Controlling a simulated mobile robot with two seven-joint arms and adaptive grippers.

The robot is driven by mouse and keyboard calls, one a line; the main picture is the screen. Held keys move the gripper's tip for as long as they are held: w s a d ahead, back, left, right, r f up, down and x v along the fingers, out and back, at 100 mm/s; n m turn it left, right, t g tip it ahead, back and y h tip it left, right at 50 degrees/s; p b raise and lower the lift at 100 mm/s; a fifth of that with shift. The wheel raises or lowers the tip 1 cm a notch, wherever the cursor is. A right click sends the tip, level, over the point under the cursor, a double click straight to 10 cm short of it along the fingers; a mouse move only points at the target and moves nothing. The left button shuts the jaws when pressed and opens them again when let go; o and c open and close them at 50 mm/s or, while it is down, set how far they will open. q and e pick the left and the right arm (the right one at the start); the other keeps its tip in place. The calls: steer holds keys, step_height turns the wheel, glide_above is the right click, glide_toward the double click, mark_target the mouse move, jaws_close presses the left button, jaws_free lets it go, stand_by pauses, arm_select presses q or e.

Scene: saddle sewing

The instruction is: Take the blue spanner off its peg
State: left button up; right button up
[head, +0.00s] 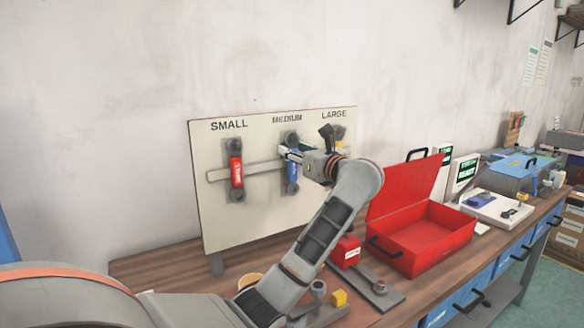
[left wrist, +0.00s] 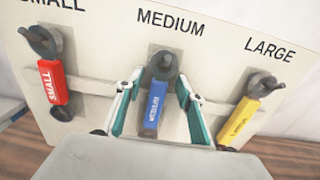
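The blue spanner (head: 292,174) hangs upright under the word MEDIUM on the pale board (head: 225,225). In the left wrist view the blue spanner (left wrist: 153,108) has a dark head at the peg and a blue handle. My left gripper (head: 291,153) is in front of the board at this spanner. In the left wrist view its teal-padded fingers are apart, one on each side of the spanner, with visible gaps. The lower end of the handle is partly hidden by the gripper body. My right gripper is not in view.
A red spanner (head: 237,172) hangs left under SMALL; a yellow spanner (left wrist: 242,122) hangs right under LARGE. A blue case (head: 518,166) is farther right.

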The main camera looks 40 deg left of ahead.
arm_select(q)
steer(key=c, duration=1)
steer(key=shift+r, duration=0.1)
steer(key=shift+c, duration=0.2)
steer(key=shift+s+d+r, duration=0.1)
steer(key=shift+d+r, duration=0.1)
steer(key=shift+d, duration=0.15)
steer(key=shift+s+d+r, duration=0.1)
steer(key=shift+d+r, duration=0.05)
steer(key=shift+d, duration=0.15)
steer(key=shift+d, duration=0.1)
steer(key=shift+p+v, duration=0.45)
steer(key=shift+v, duration=0.55)
steer(key=shift+r, duration=0.1)
